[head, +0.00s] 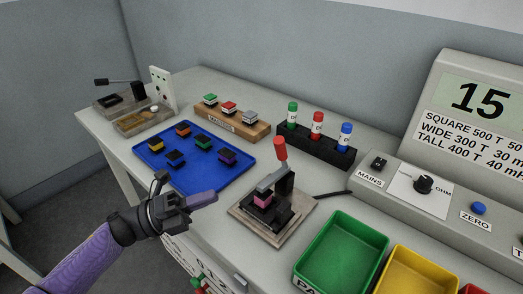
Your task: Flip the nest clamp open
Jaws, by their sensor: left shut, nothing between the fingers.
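The nest clamp (281,150) stands on a square beige base (244,224) in the middle of the bench. Its red-tipped handle points up, and its grey arm reaches down to the left over a pink and black connector (262,200) in the black nest. Whether the arm presses on the connector is hard to tell. My left gripper (208,198) is shut and empty. It is left of the nest, apart from it, near the bench's front edge, with its fingers pointing right. My right gripper is out of view.
A blue tray (205,181) with several connectors lies behind my left gripper. A wooden block (240,127) and a black rack (340,157) of coloured cylinders stand further back. A green bin (340,250), a yellow bin (408,275) and a meter (450,205) are to the right.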

